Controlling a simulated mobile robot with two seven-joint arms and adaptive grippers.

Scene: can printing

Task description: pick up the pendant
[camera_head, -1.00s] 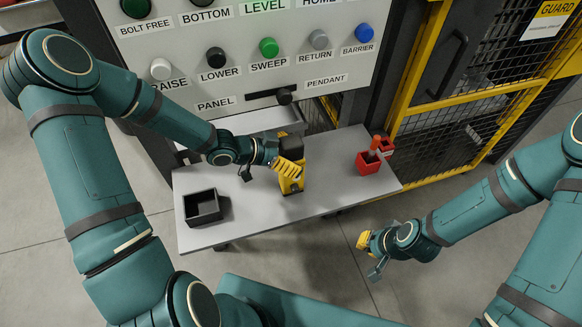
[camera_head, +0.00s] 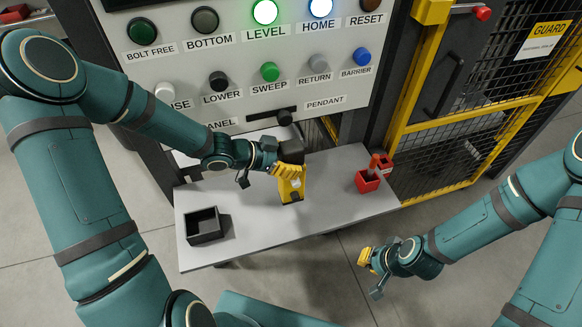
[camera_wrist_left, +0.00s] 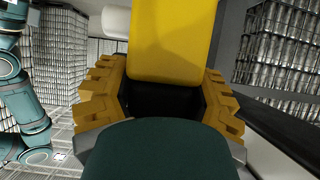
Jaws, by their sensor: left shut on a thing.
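The yellow-and-black pendant (camera_head: 290,187) stands roughly upright at the middle of the grey table (camera_head: 262,226). My left gripper (camera_head: 287,170) is shut on its upper part. In the left wrist view the pendant's yellow body (camera_wrist_left: 172,42) sits between the two yellow fingers of the left gripper (camera_wrist_left: 165,95). The fingers hide part of it, and I cannot tell if its base touches the table. My right gripper (camera_head: 366,259) hangs in front of the table's right part, away from the pendant; its finger opening is unclear.
An open black box (camera_head: 205,226) stands on the table's left. A red holder (camera_head: 367,181) stands on the right. Behind is a button panel (camera_head: 240,50) with lit LEVEL and HOME buttons. A yellow-framed mesh guard (camera_head: 450,150) stands at the right.

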